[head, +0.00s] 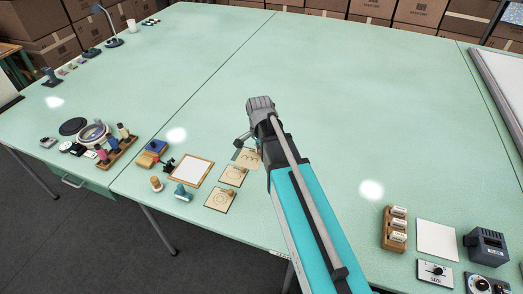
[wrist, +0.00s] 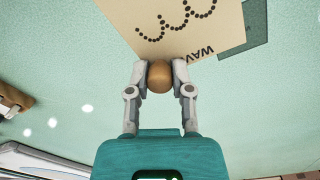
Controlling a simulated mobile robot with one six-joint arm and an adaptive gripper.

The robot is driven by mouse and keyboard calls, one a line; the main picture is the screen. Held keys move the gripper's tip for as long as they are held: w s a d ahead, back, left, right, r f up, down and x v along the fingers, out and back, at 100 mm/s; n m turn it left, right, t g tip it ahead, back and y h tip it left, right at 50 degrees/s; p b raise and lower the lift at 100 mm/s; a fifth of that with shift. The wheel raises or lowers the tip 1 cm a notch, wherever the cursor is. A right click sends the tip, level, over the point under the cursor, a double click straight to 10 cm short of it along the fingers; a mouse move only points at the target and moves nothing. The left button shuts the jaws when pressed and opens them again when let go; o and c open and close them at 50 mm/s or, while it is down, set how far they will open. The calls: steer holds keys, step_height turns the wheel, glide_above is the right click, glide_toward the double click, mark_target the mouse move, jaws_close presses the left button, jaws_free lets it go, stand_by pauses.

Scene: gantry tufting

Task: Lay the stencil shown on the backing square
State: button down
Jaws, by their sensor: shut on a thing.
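My gripper (wrist: 160,70) is shut on the round wooden knob (wrist: 160,79) of a tan stencil (wrist: 190,30). The stencil carries a dotted wavy line and lettering that begins "WAV"; part of it runs out of the wrist view. In the head view this stencil (head: 247,158) shows beside my arm, partly hidden by it. The backing square (head: 190,171) is white in a wooden frame, to the left of the held stencil and apart from it. Two other tan stencils, one upper (head: 232,175) and one with a round pattern (head: 221,199), lie right of the backing square.
A dark teal patch (wrist: 257,25) shows beside the held stencil. A blue-topped block (head: 156,147), a wooden peg (head: 156,183) and a teal tool (head: 182,193) stand near the backing square. A spool rack (head: 117,150) is farther left. The table's middle and back are clear.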

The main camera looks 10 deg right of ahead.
steer(key=shift+w+a, duration=0.1)
steer(key=w+a+f+b, duration=0.3)
steer(key=w+a, duration=0.3)
steer(key=a, duration=0.4)
steer(key=b, duration=0.2)
glide_above(202, 166)
steer(key=s+d, duration=0.1)
steer(key=shift+s+d+f, duration=0.1)
steer(key=shift+d+f, duration=0.1)
steer(key=shift+f, duration=1)
steer(key=shift+f+b, duration=0.2)
steer(key=shift+b, duration=0.2)
steer(key=shift+a+f+b, duration=0.15)
steer(key=shift+f+b, duration=2.4)
steer(key=shift+w+a+f+b, duration=0.55)
steer(key=shift+a+f, duration=0.05)
steer(key=shift+a, duration=0.05)
